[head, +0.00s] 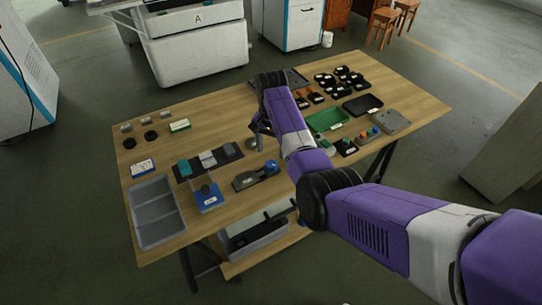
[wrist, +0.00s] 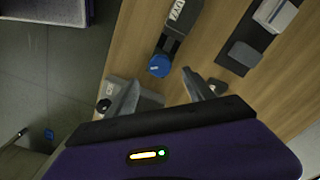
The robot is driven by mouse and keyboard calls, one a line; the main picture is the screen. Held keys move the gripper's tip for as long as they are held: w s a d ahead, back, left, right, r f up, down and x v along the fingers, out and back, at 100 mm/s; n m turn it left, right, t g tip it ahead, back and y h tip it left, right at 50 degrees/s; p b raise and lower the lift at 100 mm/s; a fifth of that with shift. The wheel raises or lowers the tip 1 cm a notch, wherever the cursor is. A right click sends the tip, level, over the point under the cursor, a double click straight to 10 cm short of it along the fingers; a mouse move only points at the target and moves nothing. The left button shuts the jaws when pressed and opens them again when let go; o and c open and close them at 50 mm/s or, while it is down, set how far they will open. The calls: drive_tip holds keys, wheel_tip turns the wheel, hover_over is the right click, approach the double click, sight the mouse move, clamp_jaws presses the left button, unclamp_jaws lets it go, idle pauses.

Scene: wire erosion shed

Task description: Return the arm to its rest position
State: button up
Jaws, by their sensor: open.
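My gripper (head: 259,136) hangs over the middle of the wooden table (head: 225,100), at the end of my purple and white arm. The arm reaches in from the lower right of the head view. In the wrist view my gripper (wrist: 162,88) has its two fingers spread wide apart, with nothing held between them. A dark tool with a blue knob (wrist: 160,66) lies on the table beyond the fingertips. The same tool (head: 257,176) shows just below the gripper in the head view. Part of the table behind the arm is hidden.
A grey divided tray (head: 159,231) lies at the table's left end. A blue block (head: 208,197) and a dark mat (head: 233,151) with blocks lie near it. A green tray (head: 327,120), a black tray (head: 362,105) and several small dark parts are at the right.

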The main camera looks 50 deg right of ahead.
drive_tip(key=shift+r, duration=0.5)
drive_tip(key=w+d+r+n+t+h, duration=0.4)
drive_tip(key=w+d+r+t, duration=0.1)
drive_tip(key=w+t, duration=0.35)
drive_tip(key=s+a+r+n+t, duration=0.2)
drive_tip(key=s+a+n+t, duration=0.55)
drive_tip(key=s+a, duration=1.25)
drive_tip(key=s+a+r+y, duration=0.1)
drive_tip(key=s+a, duration=0.2)
drive_tip(key=s, duration=0.6)
drive_tip(key=s+a+r+n+y+b, duration=0.1)
drive_tip(key=s+a+r, duration=0.1)
drive_tip(key=s, duration=0.8)
drive_tip(key=s+a+r+n+g+y, duration=0.1)
drive_tip(key=s+a+r+y, duration=0.1)
drive_tip(key=s+a, duration=0.3)
drive_tip(key=s, duration=0.4)
drive_tip(key=shift+s+b, duration=0.3)
drive_tip(key=shift+b, duration=0.1)
